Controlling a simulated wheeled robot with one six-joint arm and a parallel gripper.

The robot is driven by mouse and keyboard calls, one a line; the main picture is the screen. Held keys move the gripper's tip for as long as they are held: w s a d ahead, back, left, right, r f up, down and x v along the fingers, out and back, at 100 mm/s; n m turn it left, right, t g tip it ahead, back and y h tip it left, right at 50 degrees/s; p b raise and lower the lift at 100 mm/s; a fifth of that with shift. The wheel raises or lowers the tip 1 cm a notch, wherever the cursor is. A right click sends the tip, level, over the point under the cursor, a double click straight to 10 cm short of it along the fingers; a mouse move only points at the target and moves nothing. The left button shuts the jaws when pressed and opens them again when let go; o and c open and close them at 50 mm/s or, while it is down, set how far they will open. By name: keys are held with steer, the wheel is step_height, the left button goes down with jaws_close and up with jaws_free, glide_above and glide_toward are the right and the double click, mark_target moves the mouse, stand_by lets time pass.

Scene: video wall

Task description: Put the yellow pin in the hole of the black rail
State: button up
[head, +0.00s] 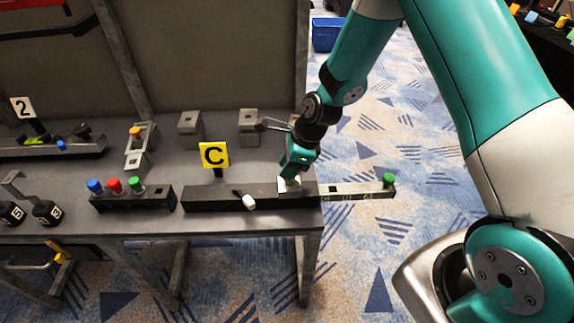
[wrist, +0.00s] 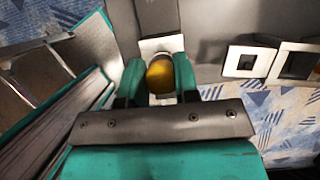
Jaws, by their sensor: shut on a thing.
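In the wrist view my gripper (wrist: 160,82) is shut on the yellow pin (wrist: 160,76), with a teal finger on each side. In the head view my gripper (head: 290,177) is at the right end of the black rail (head: 222,199), just above a pale block (head: 289,188) there. The pin is hidden in the head view, and the rail's hole cannot be made out. A pale plate (wrist: 160,43) shows just beyond the pin in the wrist view. I cannot tell whether the pin touches it.
A yellow C sign (head: 214,155) stands behind the rail. A white-ended lever (head: 249,202) is on its front. A grey bar with a green knob (head: 389,180) sticks out past the table's right edge. A box with coloured buttons (head: 133,198) stands left.

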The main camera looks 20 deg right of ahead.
steer(key=shift+f, duration=0.2)
steer(key=shift+f+b, duration=0.4)
steer(key=shift+f, duration=0.2)
steer(key=o, duration=1.5)
step_height(320, 180, up, 7)
steer(key=p, duration=0.6)
steer(key=shift+p, duration=0.3)
